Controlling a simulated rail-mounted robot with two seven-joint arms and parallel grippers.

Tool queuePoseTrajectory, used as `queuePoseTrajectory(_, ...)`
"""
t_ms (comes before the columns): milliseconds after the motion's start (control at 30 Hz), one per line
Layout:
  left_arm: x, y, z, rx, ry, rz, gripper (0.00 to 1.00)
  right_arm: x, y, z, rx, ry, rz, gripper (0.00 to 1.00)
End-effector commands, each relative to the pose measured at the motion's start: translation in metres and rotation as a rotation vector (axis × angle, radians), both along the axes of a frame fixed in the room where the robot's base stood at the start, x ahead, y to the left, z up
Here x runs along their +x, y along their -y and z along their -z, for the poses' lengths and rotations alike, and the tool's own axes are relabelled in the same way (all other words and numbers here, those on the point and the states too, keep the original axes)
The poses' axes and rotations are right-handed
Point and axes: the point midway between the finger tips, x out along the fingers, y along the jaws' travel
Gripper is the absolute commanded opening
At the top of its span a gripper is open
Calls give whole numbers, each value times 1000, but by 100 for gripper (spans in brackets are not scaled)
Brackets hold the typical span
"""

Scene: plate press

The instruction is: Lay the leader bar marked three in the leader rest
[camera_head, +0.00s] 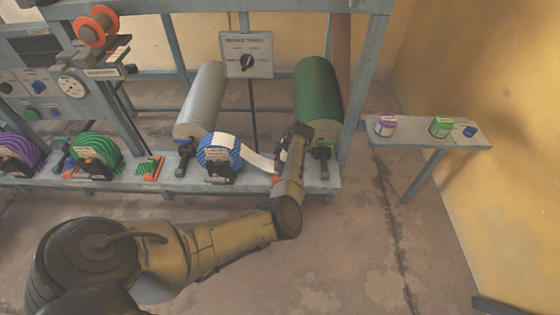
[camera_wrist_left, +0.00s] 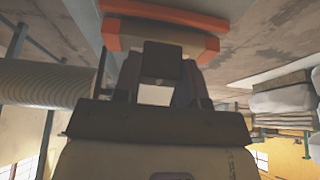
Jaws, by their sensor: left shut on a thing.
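My left arm reaches in from the left in the head view and bends up in front of the shelf, between the blue striped roll (camera_head: 219,155) and the green roller (camera_head: 318,92). It hides its own fingertips there. In the left wrist view my left gripper (camera_wrist_left: 162,72) is shut on a grey-beige bar with orange ends (camera_wrist_left: 160,38). No number is readable on it. A white strip (camera_head: 258,156) runs from the blue roll to behind my arm. A small orange piece (camera_head: 276,178) shows beside the arm. I cannot make out the leader rest for certain. My right gripper is not in view.
A grey ribbed roller (camera_head: 200,100) stands behind the blue roll. A control box with a knob (camera_head: 246,57) hangs above. Green and purple striped rolls (camera_head: 95,150) sit at the left. A side shelf (camera_head: 415,135) holds small containers. The floor in front is clear.

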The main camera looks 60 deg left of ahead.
Motion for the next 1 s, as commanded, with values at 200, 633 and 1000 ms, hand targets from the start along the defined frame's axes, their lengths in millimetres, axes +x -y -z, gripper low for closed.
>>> queuePoseTrajectory(200,0,0,2,1,1,-1,11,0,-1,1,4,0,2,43)
queuePoseTrajectory(633,0,0,2,1,0,0,59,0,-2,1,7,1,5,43)
queuePoseTrajectory(1000,1,1,0,-1,1,0,68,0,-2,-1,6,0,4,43)
